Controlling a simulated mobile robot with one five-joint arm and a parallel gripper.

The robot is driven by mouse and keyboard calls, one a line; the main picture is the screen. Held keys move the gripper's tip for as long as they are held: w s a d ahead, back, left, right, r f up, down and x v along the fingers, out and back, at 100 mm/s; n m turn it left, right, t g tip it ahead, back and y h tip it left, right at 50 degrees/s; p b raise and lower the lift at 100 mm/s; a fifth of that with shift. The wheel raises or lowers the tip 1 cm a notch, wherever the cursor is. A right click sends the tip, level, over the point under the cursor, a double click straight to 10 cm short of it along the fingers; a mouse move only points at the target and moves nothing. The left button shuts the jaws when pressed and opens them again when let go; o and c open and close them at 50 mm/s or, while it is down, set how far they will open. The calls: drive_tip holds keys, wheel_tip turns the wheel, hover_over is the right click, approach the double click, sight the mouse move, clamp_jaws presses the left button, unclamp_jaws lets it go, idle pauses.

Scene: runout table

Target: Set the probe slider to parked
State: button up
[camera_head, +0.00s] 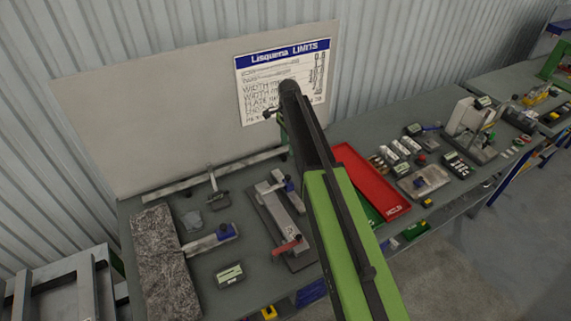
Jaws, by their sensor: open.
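No part is clearly readable as the probe slider, and no parked mark can be read. A candidate is a grey fixture (272,212) on the bench, with a long metal rail, a dark blue part (289,186) at its far end and a red handle (286,246) at its near end. My green and black arm rises just right of this fixture and hides what lies behind it. Nothing visible touches the fixture.
A granite slab (160,265) and a blue-knobbed metal tool (210,241) lie left. A small grey box (230,275) sits near the front edge. A red tray (370,180) and several small instruments fill the right. A white panel (160,110) with a limits poster (255,82) stands behind.

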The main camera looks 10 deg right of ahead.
sight(288, 176)
wheel_tip(288, 176, down, 17)
drive_tip(key=b, duration=1.7)
drive_tip(key=shift+w+f+b, duration=0.15)
drive_tip(key=shift+f+b, duration=0.05)
drive_tip(key=shift+b, duration=0.15)
drive_tip(key=shift+r, duration=0.15)
drive_tip(key=shift+c, duration=0.2)
clamp_jaws()
